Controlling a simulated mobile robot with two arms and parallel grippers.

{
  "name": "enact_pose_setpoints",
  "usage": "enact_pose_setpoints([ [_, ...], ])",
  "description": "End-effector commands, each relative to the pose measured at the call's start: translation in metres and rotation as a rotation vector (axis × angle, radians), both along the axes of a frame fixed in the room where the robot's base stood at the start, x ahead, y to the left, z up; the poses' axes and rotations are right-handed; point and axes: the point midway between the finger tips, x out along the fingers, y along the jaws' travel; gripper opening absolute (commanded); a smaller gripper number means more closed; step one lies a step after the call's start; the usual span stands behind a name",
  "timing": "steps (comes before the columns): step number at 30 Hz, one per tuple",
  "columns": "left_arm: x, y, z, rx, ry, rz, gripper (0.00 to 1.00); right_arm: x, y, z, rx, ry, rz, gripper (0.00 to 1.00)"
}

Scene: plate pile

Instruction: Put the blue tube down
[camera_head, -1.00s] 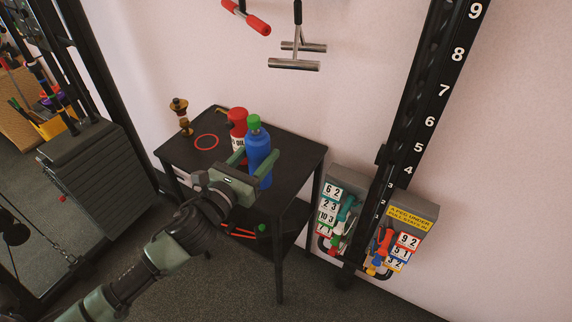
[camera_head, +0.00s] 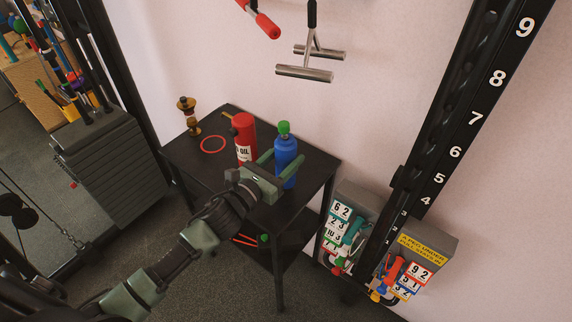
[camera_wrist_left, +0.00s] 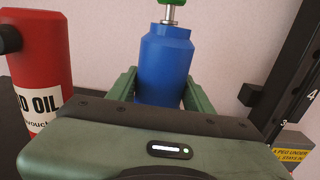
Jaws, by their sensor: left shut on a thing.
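The blue tube (camera_head: 286,158), a blue bottle with a green top, stands upright above the right part of the black table (camera_head: 225,185). My left gripper (camera_head: 281,167) is shut on it, with one green finger on each side. In the left wrist view the blue tube (camera_wrist_left: 166,62) sits between the two fingers; its lower end is hidden by the gripper body. I cannot tell whether its base touches the tabletop. My right gripper is not in view.
A red oil bottle (camera_head: 243,138) stands just left of the blue tube. A red ring (camera_head: 212,144) and a brass-coloured object (camera_head: 188,115) are further left. Weight boxes (camera_head: 345,222) and a black numbered post (camera_head: 455,110) are to the right. The table's front left is clear.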

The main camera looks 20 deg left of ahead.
Motion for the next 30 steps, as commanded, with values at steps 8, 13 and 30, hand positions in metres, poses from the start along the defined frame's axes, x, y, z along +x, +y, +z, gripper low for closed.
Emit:
enact_pose_setpoints([
  [8, 0.000, 0.000, -0.025, -0.002, -0.002, -0.001, 0.00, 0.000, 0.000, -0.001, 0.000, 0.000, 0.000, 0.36],
  [13, 0.000, 0.000, -0.024, -0.001, -0.002, -0.001, 0.00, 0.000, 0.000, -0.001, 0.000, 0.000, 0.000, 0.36],
  [30, 0.000, 0.000, -0.024, -0.001, 0.001, 0.000, 0.72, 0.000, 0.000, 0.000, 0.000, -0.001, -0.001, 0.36],
])
